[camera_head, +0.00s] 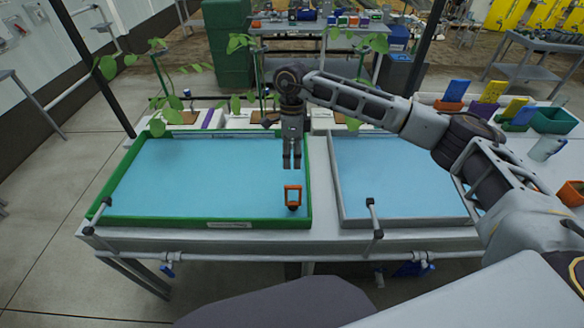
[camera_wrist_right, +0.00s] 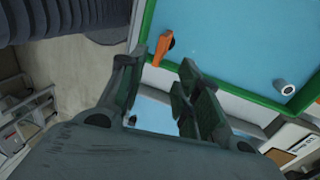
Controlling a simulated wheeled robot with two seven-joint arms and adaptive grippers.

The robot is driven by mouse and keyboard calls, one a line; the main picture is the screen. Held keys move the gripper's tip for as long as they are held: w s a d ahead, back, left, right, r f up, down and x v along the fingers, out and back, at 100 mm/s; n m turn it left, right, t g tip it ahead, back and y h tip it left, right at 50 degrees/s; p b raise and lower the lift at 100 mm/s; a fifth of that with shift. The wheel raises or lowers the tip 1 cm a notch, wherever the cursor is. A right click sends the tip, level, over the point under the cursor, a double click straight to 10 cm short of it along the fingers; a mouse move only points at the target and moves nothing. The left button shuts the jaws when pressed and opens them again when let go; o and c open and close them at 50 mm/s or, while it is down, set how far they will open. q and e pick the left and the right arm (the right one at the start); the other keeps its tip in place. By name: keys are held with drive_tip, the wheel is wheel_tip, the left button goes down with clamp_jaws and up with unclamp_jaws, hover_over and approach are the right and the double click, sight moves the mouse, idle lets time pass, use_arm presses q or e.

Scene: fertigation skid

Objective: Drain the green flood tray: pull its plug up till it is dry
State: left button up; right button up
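The green flood tray (camera_head: 125,219) is on the left of the bench and holds a flat sheet of blue water. Its plug (camera_head: 292,196) has an orange loop handle and stands upright near the tray's front right corner. The orange handle also shows in the right wrist view (camera_wrist_right: 162,47). My right gripper (camera_head: 291,166) points down over the tray, above and behind the plug, apart from it. In the right wrist view its two fingers (camera_wrist_right: 160,95) are spread with nothing between them. My left gripper is in neither view.
A grey-rimmed tray (camera_head: 341,199) of blue water is directly right of the green one. Potted plants (camera_head: 167,105) stand along the back edge. Black-topped posts (camera_head: 373,215) rise at the bench front. Colored bins (camera_head: 553,121) are at the right.

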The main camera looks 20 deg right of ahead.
drive_tip(key=shift+w+d+r, duration=0.1)
drive_tip(key=shift+w+r, duration=0.05)
drive_tip(key=shift+r, duration=0.65)
drive_tip(key=shift+w+r, duration=0.15)
drive_tip(key=shift+r, duration=0.6)
drive_tip(key=shift+f, duration=0.1)
